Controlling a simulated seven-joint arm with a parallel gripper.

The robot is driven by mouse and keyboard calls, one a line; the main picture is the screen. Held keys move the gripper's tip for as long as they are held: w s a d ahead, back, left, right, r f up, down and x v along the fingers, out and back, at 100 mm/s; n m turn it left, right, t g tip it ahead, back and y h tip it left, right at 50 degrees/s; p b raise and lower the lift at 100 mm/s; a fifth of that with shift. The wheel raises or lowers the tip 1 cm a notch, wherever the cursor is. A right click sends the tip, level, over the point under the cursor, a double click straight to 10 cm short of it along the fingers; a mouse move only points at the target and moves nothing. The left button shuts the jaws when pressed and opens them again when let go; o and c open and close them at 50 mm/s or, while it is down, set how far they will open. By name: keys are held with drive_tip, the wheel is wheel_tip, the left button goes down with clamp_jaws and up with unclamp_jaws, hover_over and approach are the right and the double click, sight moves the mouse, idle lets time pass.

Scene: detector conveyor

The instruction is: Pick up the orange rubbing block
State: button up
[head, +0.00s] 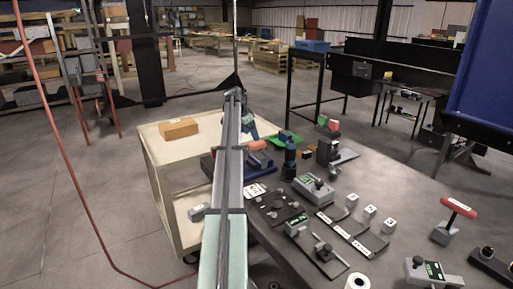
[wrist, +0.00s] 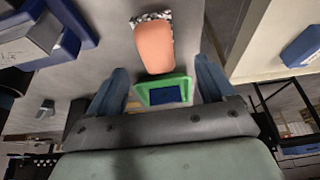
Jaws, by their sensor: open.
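The orange rubbing block (wrist: 153,46) is a rounded orange piece with a grainy grey edge at its far end in the wrist view. It lies on the grey table, ahead of and roughly between my open fingers. In the head view the orange block (head: 257,145) shows just beyond my arm, near the table's far left end. My gripper (wrist: 162,66) has two blue fingers spread apart with nothing held between them. In the head view my gripper (head: 252,128) is partly hidden by my arm. I cannot tell its height above the block.
A green tray (wrist: 142,94) with a blue inside lies close to the block; it also shows in the head view (head: 296,137). A blue-based device (head: 262,170) and a dark blue cylinder (head: 290,160) stand nearby. A cream cart (head: 150,150) carries a cardboard box (head: 178,128).

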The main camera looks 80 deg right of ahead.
sight(257, 142)
drive_tip(key=shift+s+x, duration=0.15)
drive_tip(key=shift+x, duration=1.6)
drive_tip(key=shift+s+x, duration=0.2)
drive_tip(key=shift+x, duration=1.55)
drive_tip(key=shift+r, duration=0.1)
drive_tip(key=shift+c, duration=0.4)
drive_tip(key=c, duration=1)
drive_tip(key=shift+r, duration=0.15)
wheel_tip(257, 142, up, 10)
drive_tip(key=shift+f, duration=0.1)
